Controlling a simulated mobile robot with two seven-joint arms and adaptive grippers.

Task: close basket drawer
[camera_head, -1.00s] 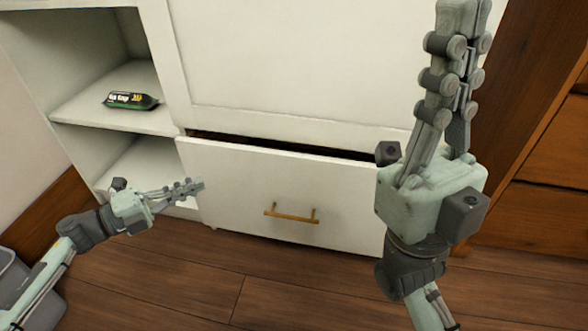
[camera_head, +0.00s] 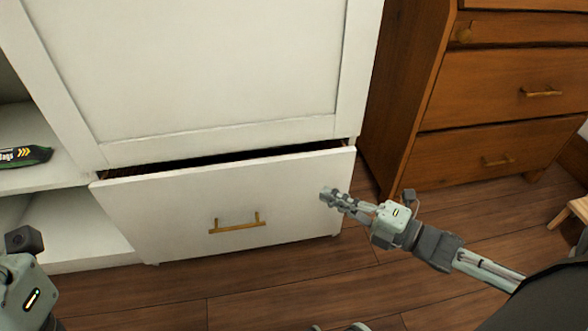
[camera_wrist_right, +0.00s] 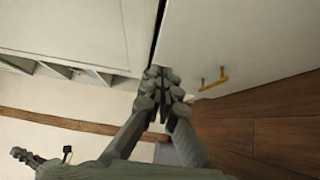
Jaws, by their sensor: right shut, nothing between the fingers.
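The white basket drawer (camera_head: 170,215) sits low in the white cabinet and stands partly open, with a dark gap along its top edge. Its brass handle (camera_head: 237,224) is on the front; the handle also shows in the right wrist view (camera_wrist_right: 213,80). My right gripper (camera_head: 326,194) is shut and empty, its fingertips by the right end of the drawer front. Whether they touch it I cannot tell. In the right wrist view its fingers (camera_wrist_right: 160,75) overlap the drawer's edge. My left gripper (camera_head: 22,290) is cut off at the lower left, its fingers out of the head view.
A brown wooden dresser (camera_head: 490,100) stands to the right of the cabinet. Open white shelves (camera_head: 30,180) are at the left, with a dark green packet (camera_head: 25,156) on one. Bare wood floor (camera_head: 270,285) lies before the drawer. A small wooden piece (camera_head: 572,212) is at the right edge.

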